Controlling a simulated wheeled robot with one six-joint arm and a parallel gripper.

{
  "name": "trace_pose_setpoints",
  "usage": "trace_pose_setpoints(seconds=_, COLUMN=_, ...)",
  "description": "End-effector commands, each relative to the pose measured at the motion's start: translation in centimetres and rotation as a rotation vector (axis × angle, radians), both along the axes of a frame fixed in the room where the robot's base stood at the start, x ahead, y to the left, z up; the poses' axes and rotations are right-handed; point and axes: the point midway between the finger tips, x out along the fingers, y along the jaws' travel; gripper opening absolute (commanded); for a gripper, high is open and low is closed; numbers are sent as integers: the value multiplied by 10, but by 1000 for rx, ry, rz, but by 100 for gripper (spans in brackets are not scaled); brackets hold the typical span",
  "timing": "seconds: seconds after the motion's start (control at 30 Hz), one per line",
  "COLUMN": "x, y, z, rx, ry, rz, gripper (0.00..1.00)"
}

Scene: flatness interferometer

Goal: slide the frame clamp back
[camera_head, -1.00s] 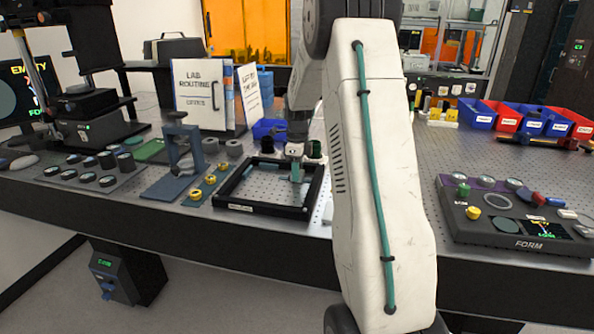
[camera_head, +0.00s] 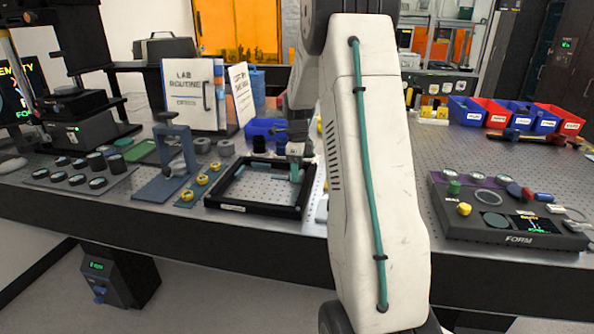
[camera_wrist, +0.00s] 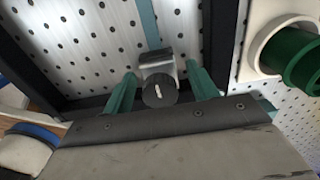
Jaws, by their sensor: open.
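The black rectangular frame (camera_head: 222,208) lies on the perforated table left of my arm. A teal bar (camera_wrist: 150,24) runs inside it in the wrist view. The frame clamp (camera_wrist: 158,78), a small grey block with a dark round knob, sits at the near end of that bar. My gripper (camera_wrist: 160,80) has its two green fingers apart, one on each side of the clamp. Whether either finger touches it I cannot tell. In the head view my gripper (camera_head: 296,176) is over the right part of the frame, and the clamp is hidden there.
A blue-grey stand (camera_head: 177,160) and yellow-topped pieces (camera_head: 201,180) stand left of the frame. A green cylinder in a white ring (camera_wrist: 285,50) is close right of my fingers. A control panel (camera_head: 510,215) lies to the right, coloured bins (camera_head: 513,114) behind it.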

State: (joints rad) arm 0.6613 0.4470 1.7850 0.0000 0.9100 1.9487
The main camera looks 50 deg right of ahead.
Motion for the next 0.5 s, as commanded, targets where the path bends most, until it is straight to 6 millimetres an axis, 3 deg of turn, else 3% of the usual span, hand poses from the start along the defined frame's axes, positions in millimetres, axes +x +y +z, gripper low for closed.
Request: trace_pose_setpoints(seconds=0.5, x=0, y=0, z=71, rx=-1, ry=-2, rz=0, gripper=58)
